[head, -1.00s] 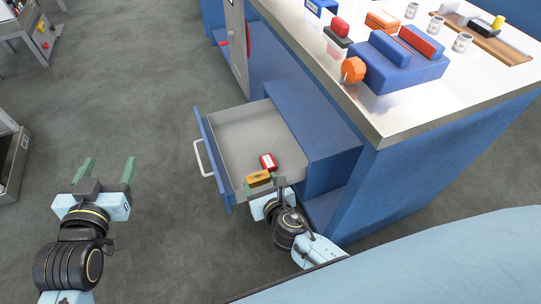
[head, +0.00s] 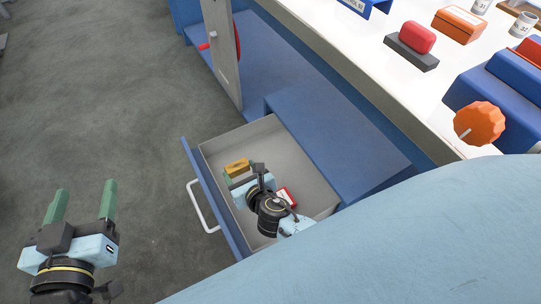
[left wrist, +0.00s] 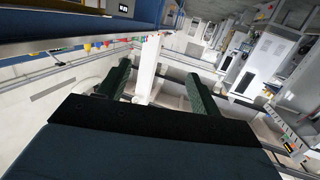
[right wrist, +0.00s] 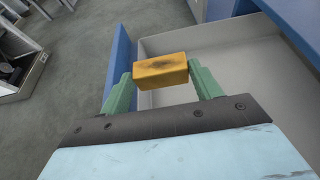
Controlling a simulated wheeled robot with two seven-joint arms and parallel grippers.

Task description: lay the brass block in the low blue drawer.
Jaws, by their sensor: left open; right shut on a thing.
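The brass block (head: 237,166) is between the green fingers of my right gripper (head: 236,173), which is shut on it. In the right wrist view the block (right wrist: 161,70) spans between the two fingertips, with the drawer's grey inside behind it. The low blue drawer (head: 216,207) is pulled open, and in the head view the block appears over its inside near the front panel. I cannot tell exactly how high the block is above the drawer floor. My left gripper (head: 82,205) is open and empty over the floor, left of the drawer.
A red and white box (head: 287,196) lies in the drawer, partly hidden by my right arm. The blue cabinet (head: 322,137) stands right of the drawer. The counter above holds an orange knob (head: 479,123) and a red piece on a dark base (head: 418,37). The drawer's far part is clear.

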